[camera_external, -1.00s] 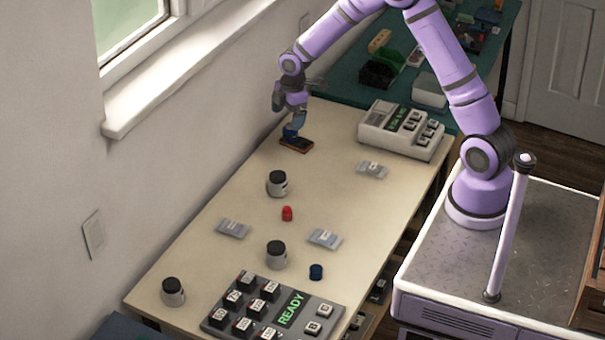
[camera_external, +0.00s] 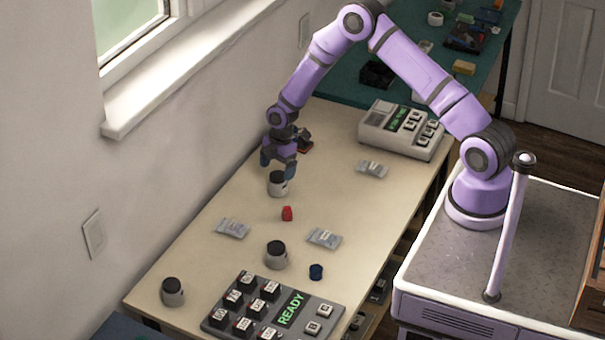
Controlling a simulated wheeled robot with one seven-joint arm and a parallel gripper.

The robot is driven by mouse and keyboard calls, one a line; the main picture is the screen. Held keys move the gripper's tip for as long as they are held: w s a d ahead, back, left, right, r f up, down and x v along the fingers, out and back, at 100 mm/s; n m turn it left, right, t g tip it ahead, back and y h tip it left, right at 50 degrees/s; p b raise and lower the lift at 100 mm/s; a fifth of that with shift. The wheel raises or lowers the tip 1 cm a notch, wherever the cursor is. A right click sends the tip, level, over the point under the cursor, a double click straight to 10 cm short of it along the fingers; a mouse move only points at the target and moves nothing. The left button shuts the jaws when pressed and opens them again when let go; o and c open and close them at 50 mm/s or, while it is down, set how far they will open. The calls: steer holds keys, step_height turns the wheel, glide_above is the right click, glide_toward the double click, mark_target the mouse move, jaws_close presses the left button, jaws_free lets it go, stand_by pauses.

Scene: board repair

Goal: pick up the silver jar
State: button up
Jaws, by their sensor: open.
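Three silver jars with dark lids stand upright on the cream table. The farthest jar (camera_external: 277,188) is at the upper middle, another jar (camera_external: 276,260) is at the lower middle, and a third jar (camera_external: 173,297) is at the near left. My gripper (camera_external: 278,167) points down, open, just over the farthest jar. Its fingers partly overlap that jar's lid in the picture. I cannot tell whether they touch it.
A red piece (camera_external: 287,213), a blue cap (camera_external: 316,272) and small packets (camera_external: 324,238) lie nearby. A keypad panel reading READY (camera_external: 291,309) is at the near end. A white console (camera_external: 404,130) stands at the far right. A dark orange-edged item (camera_external: 304,147) lies behind my gripper.

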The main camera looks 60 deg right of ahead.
mark_target(278, 175)
steer(key=shift+w+a+f, duration=0.1)
steer(key=shift+f, duration=2.85)
steer(key=c, duration=1.1)
steer(key=shift+r, duration=0.1)
